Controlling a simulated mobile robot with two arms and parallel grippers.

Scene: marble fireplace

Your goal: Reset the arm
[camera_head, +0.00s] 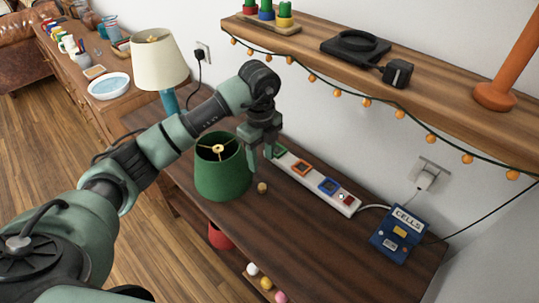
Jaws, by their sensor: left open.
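My left arm reaches in from the left. Its left gripper (260,153) points down above the dark wooden table (290,237), between the green lampshade and the white power strip. The gripper is open, with nothing seen between its fingers. A small round brownish thing (262,188) lies on the table just below it. The green lampshade (221,170) stands close to the left of the gripper. The white power strip (318,184) with coloured sockets lies just to its right, its far end partly hidden behind the gripper. My right gripper is not in view.
A wooden shelf (440,90) with hanging orange lights runs above the table, holding an orange post (511,60) and a black base (355,46). A cream-shaded lamp (160,62) stands behind the arm. A blue CELLS box (398,235) is at right. The table's front middle is clear.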

